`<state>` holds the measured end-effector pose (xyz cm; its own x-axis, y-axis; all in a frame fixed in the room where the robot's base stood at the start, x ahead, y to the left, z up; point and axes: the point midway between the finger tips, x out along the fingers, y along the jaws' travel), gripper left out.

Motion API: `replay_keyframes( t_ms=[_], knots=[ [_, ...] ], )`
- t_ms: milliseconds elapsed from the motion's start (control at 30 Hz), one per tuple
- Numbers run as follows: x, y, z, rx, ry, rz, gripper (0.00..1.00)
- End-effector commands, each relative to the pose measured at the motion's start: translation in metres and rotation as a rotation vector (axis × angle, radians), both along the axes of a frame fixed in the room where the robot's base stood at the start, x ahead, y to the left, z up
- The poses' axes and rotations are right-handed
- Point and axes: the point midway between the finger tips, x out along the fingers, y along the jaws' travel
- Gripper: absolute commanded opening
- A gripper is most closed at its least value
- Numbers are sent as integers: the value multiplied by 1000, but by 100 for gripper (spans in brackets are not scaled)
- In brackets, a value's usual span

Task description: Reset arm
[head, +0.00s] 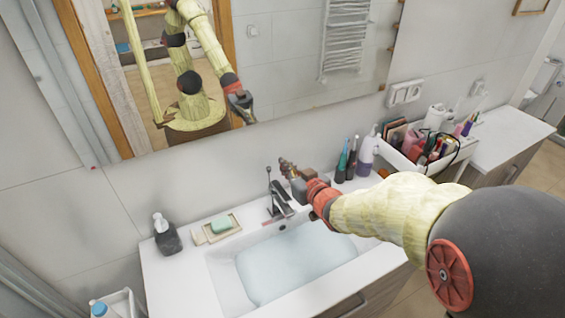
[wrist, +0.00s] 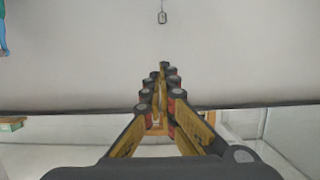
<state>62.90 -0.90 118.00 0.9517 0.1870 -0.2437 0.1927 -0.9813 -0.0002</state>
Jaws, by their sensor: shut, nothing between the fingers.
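My arm reaches from the right of the head view over the white sink basin. My gripper (head: 286,167) is at its far end, beyond the basin near the wall and the faucet (head: 279,201). In the wrist view the two yellow-and-black fingers of my gripper (wrist: 161,90) come together at their tips. Nothing is held between them. The gripper is small in the head view, so its gap to the wall and faucet is hard to judge.
A soap dish (head: 219,228) and a dark dispenser (head: 167,236) stand left of the basin. Bottles (head: 365,155) and a filled white cart (head: 410,149) stand to the right. A large mirror (head: 290,60) above reflects my arm. Free air lies above the basin.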

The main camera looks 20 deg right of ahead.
Motion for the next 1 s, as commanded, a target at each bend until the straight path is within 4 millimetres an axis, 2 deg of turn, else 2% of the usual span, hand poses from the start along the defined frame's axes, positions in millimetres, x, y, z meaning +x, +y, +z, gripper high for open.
replay_keyframes(
  t_ms=[433, 533, 600, 700, 800, 900, 1000],
  knots=[
    [0, 0, 0, -5, -1, 1, 0],
    [-2, -5, -12, -34, 39, -10, 0],
    [-8, -15, -30, -65, 107, -37, 0],
    [-29, -35, -71, -114, 267, -101, 0],
    [-62, -57, -94, -159, 433, -173, 0],
    [-101, -70, -101, -184, 580, -230, 0],
    [-144, -74, -97, -194, 714, -269, 0]
  ],
)
